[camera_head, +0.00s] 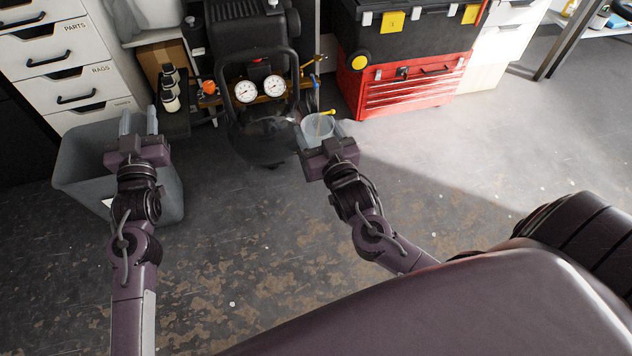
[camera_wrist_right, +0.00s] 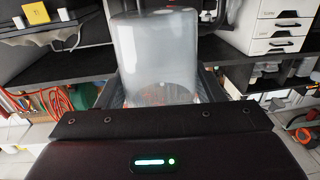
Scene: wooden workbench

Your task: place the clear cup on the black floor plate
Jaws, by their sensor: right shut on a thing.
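The clear cup (camera_head: 317,127) is between the fingers of my right gripper (camera_head: 321,132), off the floor as far as I can tell. It also shows in the right wrist view (camera_wrist_right: 158,50), a pale translucent cylinder with the fingers at its two sides. My right gripper is shut on it. My left gripper (camera_head: 138,122) is empty, its two fingers apart, over the grey bin. I cannot clearly make out a black floor plate; a dark rounded shape (camera_head: 268,145) lies left of the cup, below the compressor, and may be part of it.
A compressor with two gauges (camera_head: 258,88) stands just beyond the cup. A red toolbox (camera_head: 412,85) with a black top is at the back right. The grey bin (camera_head: 90,177) stands under my left gripper. The floor (camera_head: 430,150) to the right is clear.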

